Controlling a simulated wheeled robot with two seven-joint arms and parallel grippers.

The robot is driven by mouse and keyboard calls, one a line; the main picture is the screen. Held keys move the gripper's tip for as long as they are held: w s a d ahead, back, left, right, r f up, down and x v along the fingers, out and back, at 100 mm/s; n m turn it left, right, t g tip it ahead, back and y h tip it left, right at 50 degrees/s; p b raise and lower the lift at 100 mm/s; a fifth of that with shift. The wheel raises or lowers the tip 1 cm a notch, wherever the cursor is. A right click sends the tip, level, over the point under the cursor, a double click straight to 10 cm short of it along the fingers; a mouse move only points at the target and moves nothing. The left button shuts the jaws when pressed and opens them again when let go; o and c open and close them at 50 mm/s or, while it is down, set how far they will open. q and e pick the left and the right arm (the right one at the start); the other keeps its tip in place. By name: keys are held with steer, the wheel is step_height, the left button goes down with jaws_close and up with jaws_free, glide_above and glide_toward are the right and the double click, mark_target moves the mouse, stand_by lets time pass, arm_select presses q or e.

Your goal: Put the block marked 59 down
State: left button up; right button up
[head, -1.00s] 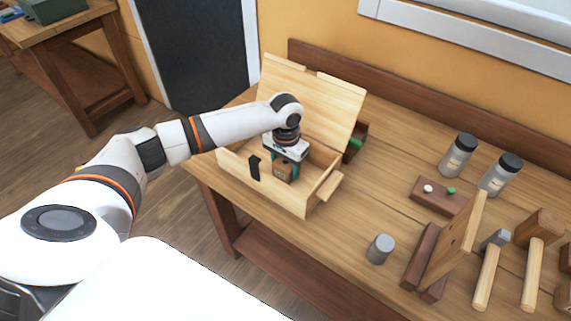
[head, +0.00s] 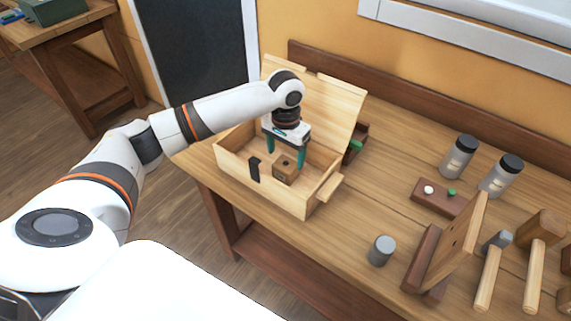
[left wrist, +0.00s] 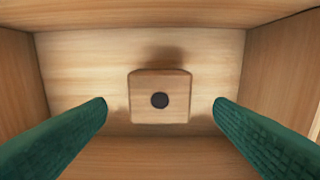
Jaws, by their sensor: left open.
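A small brown wooden block (head: 285,169) sits inside the open wooden box (head: 296,203). In the left wrist view the block (left wrist: 160,88) shows a dark round spot on its top and rests on the box floor. No number can be read on it. My left gripper (head: 285,158) is above the block with its green fingers apart. In the left wrist view the fingers stand on either side of the block with clear gaps, touching nothing. My right gripper is not in view.
A grey cylinder (head: 381,250), two jars (head: 458,156), an upright wooden board (head: 455,245) and mallets (head: 533,262) are to the right on the workbench (head: 340,225).

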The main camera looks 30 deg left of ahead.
arm_select(q)
step_height(320, 180, up, 6)
steer(key=shift+r, duration=0.15)
stand_by(1.0)
